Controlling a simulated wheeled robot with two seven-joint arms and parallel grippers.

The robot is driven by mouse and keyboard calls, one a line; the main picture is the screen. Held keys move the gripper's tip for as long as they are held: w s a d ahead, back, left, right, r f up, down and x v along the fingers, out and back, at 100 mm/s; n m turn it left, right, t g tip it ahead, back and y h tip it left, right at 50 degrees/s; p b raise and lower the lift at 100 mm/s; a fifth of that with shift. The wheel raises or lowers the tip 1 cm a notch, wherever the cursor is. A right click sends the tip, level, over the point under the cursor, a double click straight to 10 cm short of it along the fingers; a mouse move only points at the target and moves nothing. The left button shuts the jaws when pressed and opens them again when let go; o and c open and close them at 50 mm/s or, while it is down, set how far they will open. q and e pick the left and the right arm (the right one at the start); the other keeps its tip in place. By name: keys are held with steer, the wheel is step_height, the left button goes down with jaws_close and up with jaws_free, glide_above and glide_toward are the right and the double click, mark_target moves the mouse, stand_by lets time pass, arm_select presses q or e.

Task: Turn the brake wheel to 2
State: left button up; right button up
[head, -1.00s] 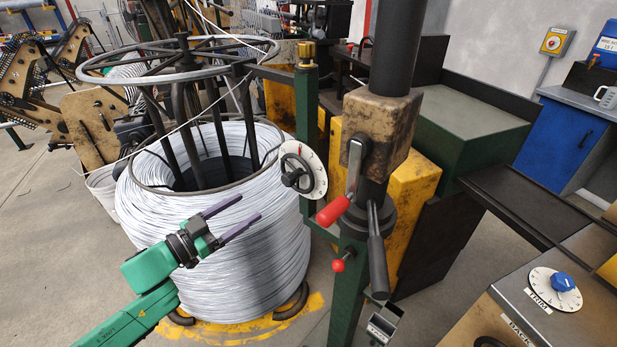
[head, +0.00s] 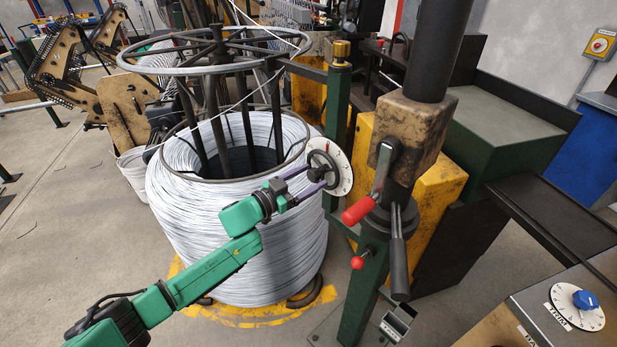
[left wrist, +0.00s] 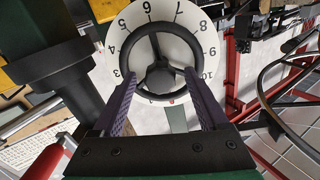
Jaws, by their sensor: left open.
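The brake wheel (head: 316,168) is a black handwheel with spokes, mounted in front of a white numbered dial (head: 344,176) on a green post. In the left wrist view the brake wheel (left wrist: 160,62) fills the upper middle, with the dial (left wrist: 118,38) and its numbers behind it and a small red mark at the dial's lower edge. My left gripper (head: 311,183) is open at the wheel. In the left wrist view its fingers (left wrist: 159,82) lie on either side of the lower part of the wheel; I cannot tell whether they touch it. My right gripper is not in view.
A large coil of pale wire (head: 215,235) stands under and beside my left arm, with a metal ring frame (head: 150,62) above it. A red-handled lever (head: 358,211) and a dark lever (head: 399,265) are close to the right of the dial. Open floor (head: 60,215) lies left.

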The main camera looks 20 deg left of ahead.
arm_select(q)
jaws_close()
steer(key=shift+m, duration=0.3)
steer(key=m+b, duration=0.1)
steer(key=m, duration=0.4)
steer(key=shift+f+b, duration=0.1)
steer(key=shift+b, duration=0.25)
steer(key=m+b, duration=0.1)
steer(key=m, duration=0.4)
steer(key=shift+s+m+b, duration=0.1)
steer(key=shift+m+b, duration=0.3)
jaws_free()
